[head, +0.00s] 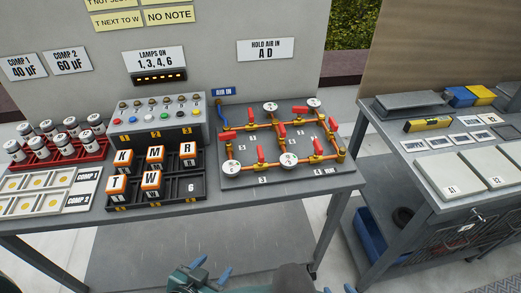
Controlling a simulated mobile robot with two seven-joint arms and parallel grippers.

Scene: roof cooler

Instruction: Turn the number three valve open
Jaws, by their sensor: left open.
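The valve board (233,184) is a grey plate on the table, with copper-orange pipes, several red valve handles and round white gauges. One red handle (261,154) stands at the front, left of the middle gauge (288,160). A small white tag (263,180) lies in front of it; its number looks like a 3 but is too small to be sure. Whether that valve is open or shut is unclear. My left gripper (211,268) is open and empty at the bottom, in front of the table and well short of the board. Blue tips of my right gripper (338,289) show at the bottom edge, mostly cut off.
Left of the board stand lettered orange blocks (155,157) in black trays and a grey button box (160,118). A blue "AIR IN" sign (223,91) and a "HOLD AIR A D" sign (266,49) are behind. A second table (440,210) stands right, across a gap.

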